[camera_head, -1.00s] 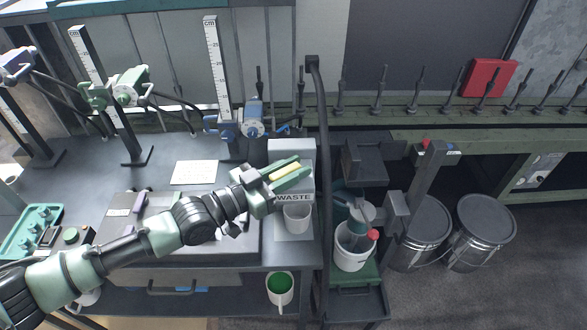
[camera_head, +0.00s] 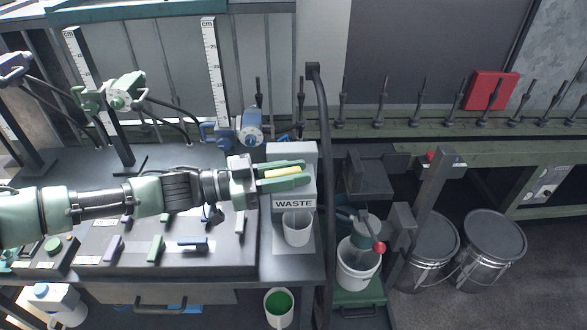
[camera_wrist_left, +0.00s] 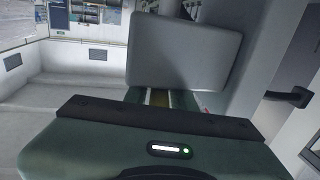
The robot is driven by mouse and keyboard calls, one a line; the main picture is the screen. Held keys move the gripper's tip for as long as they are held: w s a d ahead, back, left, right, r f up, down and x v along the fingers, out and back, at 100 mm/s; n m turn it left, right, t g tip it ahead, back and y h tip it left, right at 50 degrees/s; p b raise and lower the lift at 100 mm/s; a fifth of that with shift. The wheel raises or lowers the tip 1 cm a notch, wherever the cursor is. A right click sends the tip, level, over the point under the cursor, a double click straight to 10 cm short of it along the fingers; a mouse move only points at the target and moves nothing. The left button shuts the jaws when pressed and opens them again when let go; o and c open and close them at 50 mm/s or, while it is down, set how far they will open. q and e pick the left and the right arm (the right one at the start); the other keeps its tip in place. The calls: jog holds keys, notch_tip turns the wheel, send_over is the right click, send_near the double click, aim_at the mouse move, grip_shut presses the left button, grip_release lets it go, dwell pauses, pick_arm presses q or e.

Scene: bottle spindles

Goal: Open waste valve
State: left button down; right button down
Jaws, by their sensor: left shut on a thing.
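The waste unit (camera_head: 307,155) is a grey box with a white WASTE label (camera_head: 294,203) on its front. A clear cup (camera_head: 297,229) stands below it. My left gripper (camera_head: 284,174) lies across the front of the box, just above the label. Its green fingers are shut on a yellow bar (camera_head: 283,173), held nearly level. The fingers hide where the bar meets the box, so I cannot tell the valve's state. In the left wrist view the grey box (camera_wrist_left: 185,55) is straight ahead, with yellow (camera_wrist_left: 160,97) between the fingers. My right gripper is not in view.
A dark upright post (camera_head: 319,150) stands close right of the waste unit. Further right are a red-knobbed dispenser (camera_head: 366,229), a white bucket (camera_head: 357,268) and metal drums (camera_head: 493,250). A tray (camera_head: 215,255) with coloured pieces lies below my left arm.

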pick_arm(q)
jog(key=shift+w+m+g, duration=0.1)
jog(key=shift+m+g, duration=0.5)
jog(key=shift+g, duration=0.3)
jog(key=shift+m+g, duration=0.4)
jog(key=shift+g, duration=0.4)
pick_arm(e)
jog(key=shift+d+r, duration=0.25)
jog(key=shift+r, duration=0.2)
pick_arm(q)
jog(key=c, duration=1.3)
grip_release()
